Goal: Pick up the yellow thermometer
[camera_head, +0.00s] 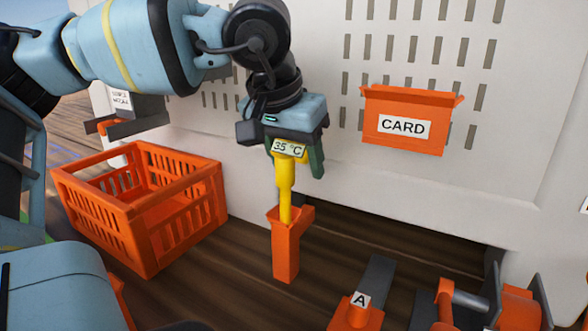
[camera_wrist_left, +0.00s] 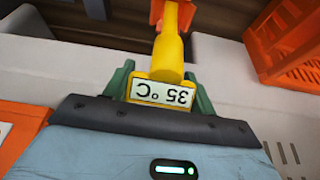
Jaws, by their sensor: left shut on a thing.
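The yellow thermometer (camera_head: 286,185) stands upright, its display reading 35 °C. Its lower tip is inside the top of an orange holder (camera_head: 286,252) on the dark wooden floor. My left gripper (camera_head: 294,155) comes down from above and is shut on the thermometer's head. In the left wrist view the thermometer (camera_wrist_left: 170,55) sits between the two green fingers (camera_wrist_left: 162,90), with its display upside down. The orange holder (camera_wrist_left: 172,12) shows behind it at the top edge. My right gripper is not in view.
An orange crate (camera_head: 128,215) stands to the left of the holder. An orange box labelled CARD (camera_head: 405,125) hangs on the white perforated panel (camera_head: 330,190). An orange part labelled A (camera_head: 357,314) and an orange roller mechanism (camera_head: 480,305) are at the lower right.

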